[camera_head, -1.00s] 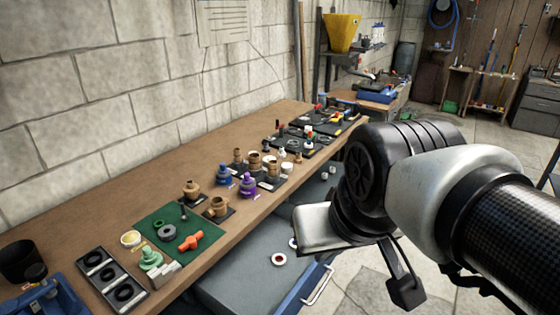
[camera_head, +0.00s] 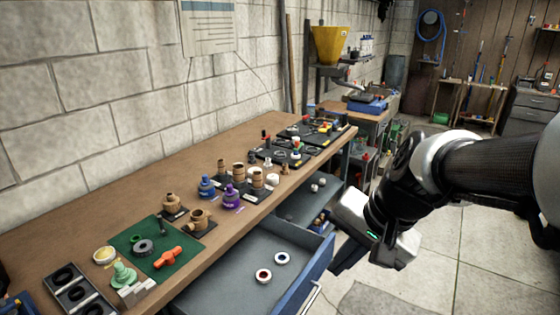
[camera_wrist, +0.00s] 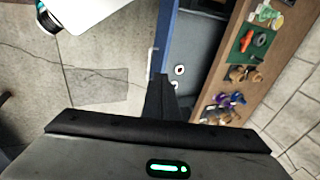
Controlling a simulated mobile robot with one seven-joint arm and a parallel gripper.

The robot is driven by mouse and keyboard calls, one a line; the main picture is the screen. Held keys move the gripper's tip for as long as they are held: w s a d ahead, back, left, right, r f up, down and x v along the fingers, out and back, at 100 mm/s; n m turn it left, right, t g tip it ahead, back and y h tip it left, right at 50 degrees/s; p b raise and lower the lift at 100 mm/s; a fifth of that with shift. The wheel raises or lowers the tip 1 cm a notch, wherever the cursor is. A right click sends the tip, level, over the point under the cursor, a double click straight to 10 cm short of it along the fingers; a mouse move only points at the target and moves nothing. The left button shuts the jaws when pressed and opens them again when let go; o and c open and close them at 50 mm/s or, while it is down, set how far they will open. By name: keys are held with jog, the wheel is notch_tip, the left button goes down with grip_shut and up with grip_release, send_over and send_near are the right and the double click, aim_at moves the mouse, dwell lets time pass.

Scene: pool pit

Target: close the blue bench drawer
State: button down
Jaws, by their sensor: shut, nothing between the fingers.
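The blue bench drawer (camera_head: 316,268) stands pulled out from under the wooden workbench, with its grey inside showing. Its pale bar handle (camera_head: 306,302) is on the outer face, cut off at the bottom of the head view. Two small rings lie in it, one red-centred (camera_head: 263,275) and one blue-centred (camera_head: 281,258). My gripper (camera_head: 342,266) is shut and empty, just outside the drawer's front at its far end. In the wrist view the fingers (camera_wrist: 160,82) reach near the blue drawer front (camera_wrist: 166,35); I cannot tell whether they touch.
The workbench top (camera_head: 130,195) carries a green mat (camera_head: 155,252), valves and fittings. Farther along, an open grey space (camera_head: 310,208) under the bench holds small parts. Concrete floor (camera_head: 430,275) to the right is clear.

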jog(key=w+d+f+m+y+b, duration=0.1)
jog(key=w+d+f+m+b, duration=0.2)
jog(key=f+m, duration=0.4)
jog(key=w+d+f+m+t+y+b, duration=0.1)
jog(key=w+d+f+m, duration=0.35)
jog(key=f, duration=0.45)
jog(key=w+d+f+m+y+b, duration=0.1)
jog(key=w+d+f+m+b, duration=0.15)
jog(key=f+m, duration=0.55)
jog(key=w+a+f+n+b, duration=0.1)
jog(key=w+a+f+b, duration=0.2)
jog(key=w+a+f, duration=0.3)
jog(key=shift+a+f, duration=0.7)
jog(key=shift+f, duration=0.85)
jog(key=p, duration=0.5)
send_over(249, 274)
jog(key=shift+s, duration=0.15)
jog(key=shift+r, duration=0.1)
